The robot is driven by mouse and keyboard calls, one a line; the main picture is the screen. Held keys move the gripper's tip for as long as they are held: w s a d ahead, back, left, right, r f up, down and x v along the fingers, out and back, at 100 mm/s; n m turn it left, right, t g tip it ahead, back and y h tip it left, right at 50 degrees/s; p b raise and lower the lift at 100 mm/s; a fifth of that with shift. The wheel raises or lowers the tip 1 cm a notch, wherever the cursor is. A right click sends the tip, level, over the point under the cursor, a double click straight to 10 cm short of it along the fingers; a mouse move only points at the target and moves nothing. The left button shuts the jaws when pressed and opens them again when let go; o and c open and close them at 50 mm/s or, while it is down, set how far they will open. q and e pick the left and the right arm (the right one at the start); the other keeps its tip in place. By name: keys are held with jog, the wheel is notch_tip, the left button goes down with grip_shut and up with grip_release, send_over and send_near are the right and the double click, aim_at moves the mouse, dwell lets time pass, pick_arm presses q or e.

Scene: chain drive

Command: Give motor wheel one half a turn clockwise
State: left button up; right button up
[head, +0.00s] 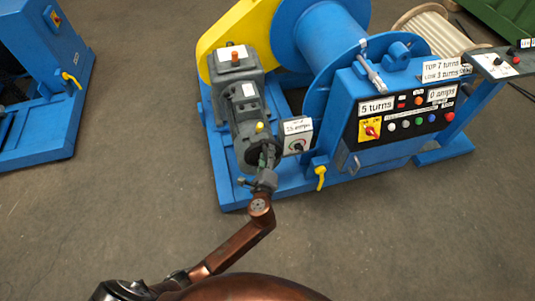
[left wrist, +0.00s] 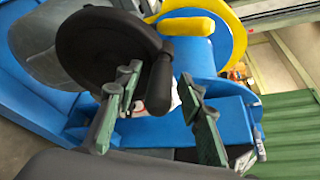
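The motor wheel (left wrist: 97,46) is a black disc on the end of the grey motor (head: 246,109). In the head view its dark disc (head: 252,152) is partly hidden by my left gripper (head: 267,158). In the left wrist view a black crank handle (left wrist: 160,80) stands out from the wheel's rim. My left gripper (left wrist: 160,86) has its two greenish fingers spread, one on each side of the handle in the picture. I see gaps beside the handle, and I cannot tell whether either finger touches it. My right gripper is not in view.
The blue winch frame carries a drum (head: 325,40) and a yellow guard (head: 228,38). Its control panel (head: 407,115) reads "5 turns" and "0 amps". A small box (head: 297,137) with a knob sits right of the wheel. The floor (head: 430,230) in front is clear.

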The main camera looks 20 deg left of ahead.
pick_arm(q)
jog(key=shift+w, duration=0.15)
jog(key=shift+c, duration=0.3)
grip_shut()
dwell(0.4)
